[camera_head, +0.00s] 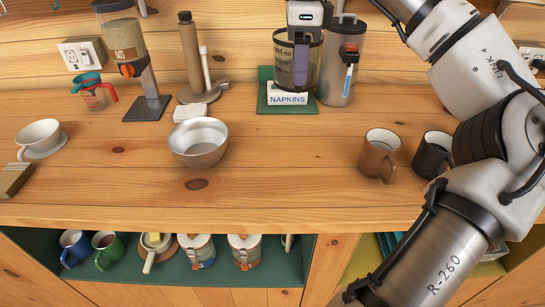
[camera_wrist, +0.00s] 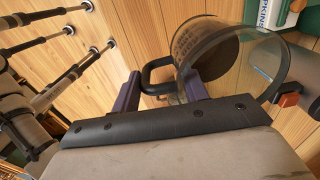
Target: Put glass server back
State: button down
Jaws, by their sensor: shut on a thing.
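The glass server (camera_head: 283,62) is a clear jug with a dark rim, at the back of the counter in the head view, just above the napkin label. In the wrist view the glass server (camera_wrist: 262,62) lies tilted across the picture, its open rim toward me and its black handle to the left. My gripper (camera_head: 300,66) is in front of the glass in the head view, fingers pointing down. In the wrist view my gripper (camera_wrist: 158,90) has its two fingers on either side of the handle, shut on it. The head view hides the handle, and whether the server touches anything below is unclear.
A green napkin holder (camera_head: 287,99) is below the server, and a grey metal canister (camera_head: 338,75) stands close at its right. A grain dispenser (camera_head: 125,45), a metal bowl (camera_head: 198,143) and brown (camera_head: 379,155) and black (camera_head: 433,154) mugs stand around. The middle counter is clear.

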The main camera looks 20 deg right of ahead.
jog(key=shift+s+a+f, duration=0.1)
jog(key=shift+a+f, duration=0.05)
jog(key=shift+a, duration=0.05)
notch_tip(320, 180, down, 20)
jog(key=shift+r+p, duration=0.25)
jog(key=shift+p, duration=0.65)
jog(key=shift+f, duration=0.2)
jog(key=c, duration=0.7)
grip_release()
jog(key=shift+c, duration=0.2)
notch_tip(320, 180, up, 12)
jog(key=b, duration=0.1)
jog(key=shift+r+b, duration=0.2)
jog(key=shift+b, duration=0.2)
jog(key=shift+s, duration=0.1)
